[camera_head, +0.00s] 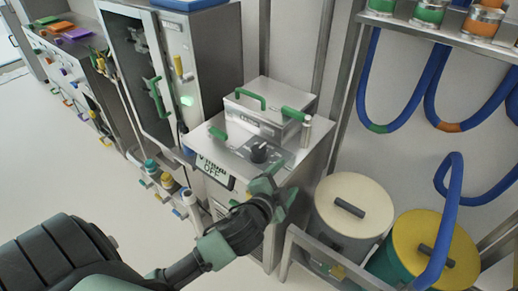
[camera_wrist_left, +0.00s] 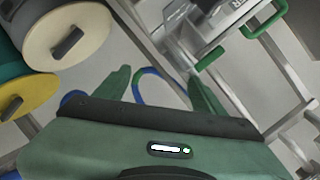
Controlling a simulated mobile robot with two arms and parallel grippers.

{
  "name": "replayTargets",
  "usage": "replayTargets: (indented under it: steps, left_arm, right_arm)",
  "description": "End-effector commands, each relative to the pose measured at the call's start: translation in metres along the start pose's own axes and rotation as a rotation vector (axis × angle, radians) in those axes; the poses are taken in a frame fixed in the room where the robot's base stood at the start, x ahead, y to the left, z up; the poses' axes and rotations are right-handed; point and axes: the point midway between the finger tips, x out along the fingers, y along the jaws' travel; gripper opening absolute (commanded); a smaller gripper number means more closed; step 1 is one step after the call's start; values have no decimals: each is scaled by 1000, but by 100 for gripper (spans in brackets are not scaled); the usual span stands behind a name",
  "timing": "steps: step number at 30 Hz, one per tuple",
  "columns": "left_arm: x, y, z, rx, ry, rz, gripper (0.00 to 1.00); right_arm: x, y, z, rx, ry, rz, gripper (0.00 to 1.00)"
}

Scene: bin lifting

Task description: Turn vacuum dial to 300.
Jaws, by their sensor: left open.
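The black vacuum dial (camera_head: 260,152) sits on the top of a grey metal cabinet (camera_head: 312,150). A display (camera_head: 214,172) on the cabinet's front edge reads OFF. My left gripper (camera_head: 282,188) is just in front of and to the right of the dial, apart from it as far as I can tell. In the left wrist view its two green fingers (camera_wrist_left: 160,92) are spread with nothing between them. I cannot make out the dial in the left wrist view. My right gripper is not in view.
A metal box (camera_head: 262,112) with green handles stands behind the dial. A tall cabinet (camera_head: 214,60) with an open door is at the left. Cream (camera_head: 360,192) and yellow (camera_head: 468,232) lidded bins stand at the right, below hanging blue hoses (camera_head: 364,92).

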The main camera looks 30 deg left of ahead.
Motion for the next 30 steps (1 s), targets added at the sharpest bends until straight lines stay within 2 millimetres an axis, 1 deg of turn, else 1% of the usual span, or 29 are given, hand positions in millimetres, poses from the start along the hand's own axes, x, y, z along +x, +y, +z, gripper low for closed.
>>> replayTargets:
  steps: [1,2,3,5,6,7,8,9,10,11,12,14,15,17,18,20,21,23,24,27,30]
  left_arm:
    - [10,-14,-17,73,68,-47,70]
    - [15,-22,-28,123,114,-77,70]
    - [21,-32,-45,199,181,-118,70]
    - [28,-47,-74,337,297,-188,70]
    - [32,-55,-96,448,383,-237,70]
    - [34,-60,-112,541,452,-274,70]
    - [35,-63,-128,639,522,-308,70]
    - [36,-63,-146,776,613,-347,70]
    - [36,-62,-157,881,680,-371,70]
    - [36,-59,-165,988,743,-390,70]
    - [38,-53,-172,1132,824,-407,70]
    - [41,-44,-173,1352,937,-410,70]
    - [46,-38,-167,1500,1004,-397,70]
    - [54,-32,-147,1720,1095,-349,70]
    - [61,-32,-128,1862,1148,-297,70]
    - [72,-39,-93,2062,1213,-188,70]
    - [77,-48,-66,2178,1247,-99,70]
    - [83,-66,-26,2322,1282,49,70]
    - [84,-80,0,2395,1299,151,70]
    - [81,-114,50,2508,1321,378,70]
    - [75,-136,81,2550,1330,529,70]
  right_arm:
    - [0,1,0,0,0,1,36]
    - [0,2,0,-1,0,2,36]
    - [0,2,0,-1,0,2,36]
    - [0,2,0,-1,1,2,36]
    - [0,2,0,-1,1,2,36]
    - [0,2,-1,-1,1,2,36]
    - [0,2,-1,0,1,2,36]
    - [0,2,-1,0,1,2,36]
    - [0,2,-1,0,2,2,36]
    - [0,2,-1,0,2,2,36]
    - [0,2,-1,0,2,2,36]
    - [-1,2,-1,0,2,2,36]
    - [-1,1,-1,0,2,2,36]
    - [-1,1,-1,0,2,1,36]
    - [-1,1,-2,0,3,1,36]
    - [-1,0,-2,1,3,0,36]
    - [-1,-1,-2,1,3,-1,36]
    - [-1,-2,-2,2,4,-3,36]
    - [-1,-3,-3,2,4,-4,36]
    - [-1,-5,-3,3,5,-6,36]
    - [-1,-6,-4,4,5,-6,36]
